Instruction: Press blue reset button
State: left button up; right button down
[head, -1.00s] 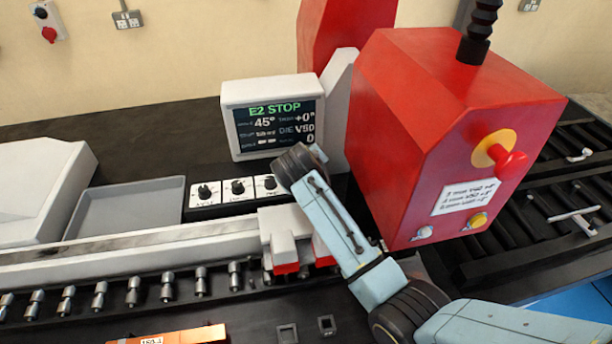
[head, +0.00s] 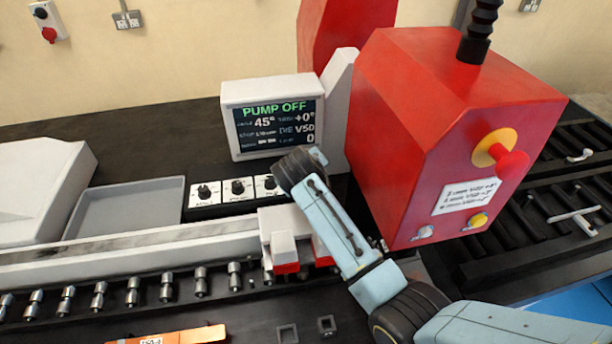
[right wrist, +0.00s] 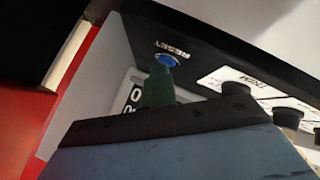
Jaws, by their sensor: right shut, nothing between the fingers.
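The blue reset button (right wrist: 167,60) shows in the right wrist view as a small round button on a dark panel, beside a small white label (right wrist: 172,47). My right gripper (right wrist: 160,80) is shut and empty; its dark green fingertips overlap the button's lower edge there. I cannot tell whether they press it. In the head view my right arm reaches in from the right, with its wrist (head: 296,168) just below the display (head: 275,117); button and fingertips are hidden there. The display reads "PUMP OFF" in green. My left gripper is not in view.
A red machine housing (head: 410,120) with a red mushroom knob (head: 512,164) stands right of the display. Knob boxes (head: 238,190) and a grey tray (head: 125,208) lie to the left. Below runs a rail with rollers. An orange bar (head: 170,335) lies at the front.

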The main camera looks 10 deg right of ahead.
jog(key=shift+r+p, duration=0.75)
jog(key=shift+r, duration=0.1)
jog(key=shift+r, duration=2.5)
